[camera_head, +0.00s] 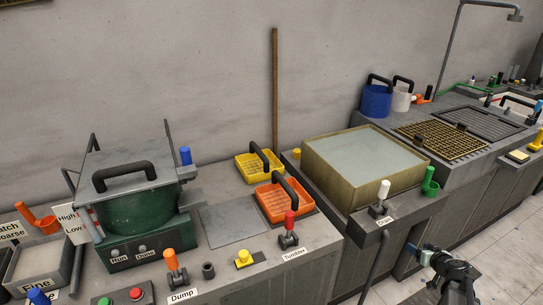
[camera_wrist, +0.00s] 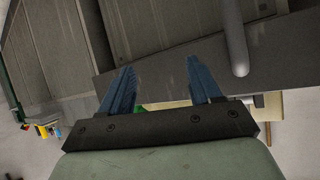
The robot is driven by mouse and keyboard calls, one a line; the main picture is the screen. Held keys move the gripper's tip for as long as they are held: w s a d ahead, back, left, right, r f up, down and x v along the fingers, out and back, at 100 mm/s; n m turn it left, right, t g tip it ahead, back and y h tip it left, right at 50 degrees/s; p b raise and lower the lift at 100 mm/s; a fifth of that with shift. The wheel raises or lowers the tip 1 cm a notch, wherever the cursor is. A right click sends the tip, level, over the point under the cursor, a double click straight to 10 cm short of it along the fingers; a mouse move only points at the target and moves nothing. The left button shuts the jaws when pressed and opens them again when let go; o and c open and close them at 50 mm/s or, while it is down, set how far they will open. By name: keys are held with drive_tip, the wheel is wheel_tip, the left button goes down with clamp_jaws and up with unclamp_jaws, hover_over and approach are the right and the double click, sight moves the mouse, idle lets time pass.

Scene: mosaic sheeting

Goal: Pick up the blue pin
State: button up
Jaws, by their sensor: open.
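A small upright blue pin-like cylinder (camera_head: 185,155) stands behind the right side of the green drum. A second blue piece (camera_head: 38,296) shows at the bottom left edge, by the "Fine" bin, partly cut off. I cannot tell which is the blue pin of the task. My gripper (camera_head: 420,252) is at the lower right, in front of the right-hand counter, far from both. In the wrist view its two blue fingers (camera_wrist: 160,72) are spread apart with nothing between them. A tiny blue object (camera_wrist: 56,131) shows at the far left there, too small to identify.
The green drum (camera_head: 140,213) with a grey handled lid stands at left. Yellow (camera_head: 243,168) and orange (camera_head: 266,206) baskets sit mid-counter. A water tank (camera_head: 318,172) and blue bucket (camera_head: 375,103) are farther right. Levers line the counter's front edge. The floor (camera_head: 497,235) is clear at right.

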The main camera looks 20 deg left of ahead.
drive_tip(key=w+d+r+t+h, duration=0.1)
drive_tip(key=w+d+r+t, duration=0.2)
drive_tip(key=r, duration=0.6)
drive_tip(key=w+d+r+t+h, duration=0.1)
drive_tip(key=w+d+r, duration=0.35)
drive_tip(key=r, duration=0.35)
drive_tip(key=w+d+r+t+h, duration=0.1)
drive_tip(key=w+d+r+t, duration=0.2)
drive_tip(key=r, duration=0.6)
drive_tip(key=a+r, duration=0.3)
drive_tip(key=a, duration=0.1)
drive_tip(key=a+r+n+y, duration=0.3)
drive_tip(key=a+y, duration=0.2)
drive_tip(key=a, duration=1.5)
drive_tip(key=n+g+y, duration=0.8)
drive_tip(key=g+y, duration=0.2)
drive_tip(key=g, duration=0.2)
approach(182, 148)
drive_tip(key=x, duration=0.4)
drive_tip(key=f+x, duration=0.1)
drive_tip(key=x, duration=0.1)
drive_tip(key=shift+w, duration=0.1)
drive_tip(key=shift+r+x, duration=0.2)
drive_tip(key=shift+x, duration=2.35)
